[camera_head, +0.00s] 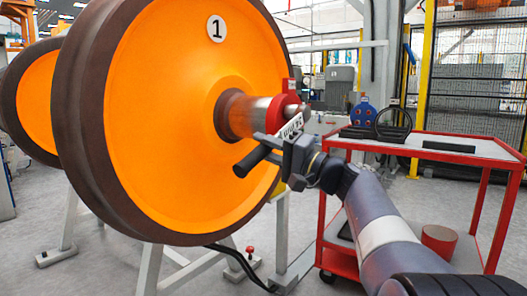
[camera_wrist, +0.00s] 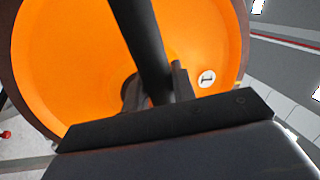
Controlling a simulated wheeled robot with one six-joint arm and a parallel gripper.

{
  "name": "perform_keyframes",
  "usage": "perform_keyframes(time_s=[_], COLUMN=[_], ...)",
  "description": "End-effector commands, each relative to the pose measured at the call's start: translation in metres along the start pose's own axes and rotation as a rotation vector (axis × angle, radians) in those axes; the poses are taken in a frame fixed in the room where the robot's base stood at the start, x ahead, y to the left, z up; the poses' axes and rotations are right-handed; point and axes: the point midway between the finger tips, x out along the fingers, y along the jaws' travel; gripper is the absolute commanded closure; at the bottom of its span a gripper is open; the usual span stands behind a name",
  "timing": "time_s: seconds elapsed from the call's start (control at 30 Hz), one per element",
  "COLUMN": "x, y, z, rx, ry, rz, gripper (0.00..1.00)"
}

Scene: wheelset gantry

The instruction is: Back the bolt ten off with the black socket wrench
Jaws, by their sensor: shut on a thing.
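My gripper (camera_head: 277,148) is shut on a black bar-shaped tool, which looks like the black socket wrench (camera_head: 252,162). It holds the wrench in front of the orange wheel face, just below the axle end. The wrist view shows the wrench (camera_wrist: 146,42) as a dark bar running up from the gripper (camera_wrist: 156,90) across the orange wheel. The axle end carries a red collar (camera_head: 285,104) and a white tag (camera_head: 290,125) with unclear lettering. Bolt ten cannot be picked out; I cannot tell whether the wrench touches any bolt.
The large orange wheel (camera_head: 165,110) with a dark rim, marked 1, stands on a grey stand (camera_head: 150,268). A red cart (camera_head: 470,150) at the right bears a blue disc (camera_head: 364,115), a black ring (camera_head: 393,124) and dark flat pieces. Its lower shelf holds a red cylinder (camera_head: 438,240).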

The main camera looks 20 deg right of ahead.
Motion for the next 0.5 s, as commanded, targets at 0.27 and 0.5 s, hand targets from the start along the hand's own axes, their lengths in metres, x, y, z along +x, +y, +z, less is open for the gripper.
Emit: perform_keyframes(time_s=[0.27, 0.5], x=[-0.0014, -0.0035], y=[0.0034, 0.0125], z=[0.0002, -0.0015], rx=[-0.039, -0.078], ry=[-0.009, -0.02], rz=[-0.002, 0.001], gripper=[1.0, 1.0])
